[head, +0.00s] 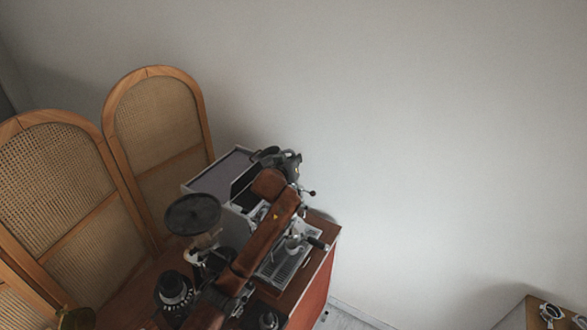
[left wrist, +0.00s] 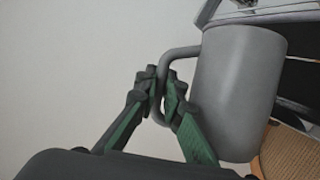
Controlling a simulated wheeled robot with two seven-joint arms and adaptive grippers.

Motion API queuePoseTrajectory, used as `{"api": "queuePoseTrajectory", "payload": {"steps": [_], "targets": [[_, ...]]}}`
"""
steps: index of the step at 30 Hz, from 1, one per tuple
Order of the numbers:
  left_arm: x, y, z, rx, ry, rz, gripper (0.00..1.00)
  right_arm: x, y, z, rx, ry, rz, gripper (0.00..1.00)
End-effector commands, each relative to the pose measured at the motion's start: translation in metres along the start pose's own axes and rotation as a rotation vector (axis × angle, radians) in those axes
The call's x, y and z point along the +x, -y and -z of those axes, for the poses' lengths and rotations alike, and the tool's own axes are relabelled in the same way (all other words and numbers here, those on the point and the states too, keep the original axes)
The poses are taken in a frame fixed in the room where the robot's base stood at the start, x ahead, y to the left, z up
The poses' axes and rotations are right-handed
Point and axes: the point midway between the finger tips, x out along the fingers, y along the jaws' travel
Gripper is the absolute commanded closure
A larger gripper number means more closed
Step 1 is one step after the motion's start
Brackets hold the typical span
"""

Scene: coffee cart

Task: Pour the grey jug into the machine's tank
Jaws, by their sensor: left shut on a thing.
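The grey jug (left wrist: 238,90) fills the right of the left wrist view, with its handle towards my gripper. My left gripper (left wrist: 167,88) is shut on the handle of the jug. In the head view, my left arm reaches over the coffee machine (head: 215,171), and the gripper (head: 281,160) is above the machine's back right part. The jug is small and hard to make out there. The inside of the jug is hidden, and I cannot tell how full it is. I cannot clearly make out the tank's opening. My right gripper is not in view.
A grinder with a dark round hopper (head: 193,213) stands left of the machine on the red-brown cart (head: 316,270). Rattan screens (head: 155,115) stand behind at the left. A wooden surface (head: 537,306) with small items is at the lower right. The wall side is clear.

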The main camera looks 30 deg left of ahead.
Motion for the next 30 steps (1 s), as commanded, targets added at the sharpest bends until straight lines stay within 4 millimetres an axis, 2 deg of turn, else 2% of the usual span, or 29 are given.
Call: {"api": "queuePoseTrajectory", "payload": {"steps": [1,12,16,30], "targets": [[0.0,-0.002,0.001,-0.035,-0.012,-0.017,1.0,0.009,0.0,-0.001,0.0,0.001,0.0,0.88],[-0.008,-0.003,0.02,-0.295,-0.067,-0.124,1.0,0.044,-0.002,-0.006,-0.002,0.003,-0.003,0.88],[-0.01,-0.004,0.024,-0.305,-0.067,-0.126,1.0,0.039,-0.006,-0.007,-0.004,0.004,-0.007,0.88],[-0.017,-0.001,0.033,-0.446,-0.094,-0.171,1.0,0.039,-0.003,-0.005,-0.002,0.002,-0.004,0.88]]}}
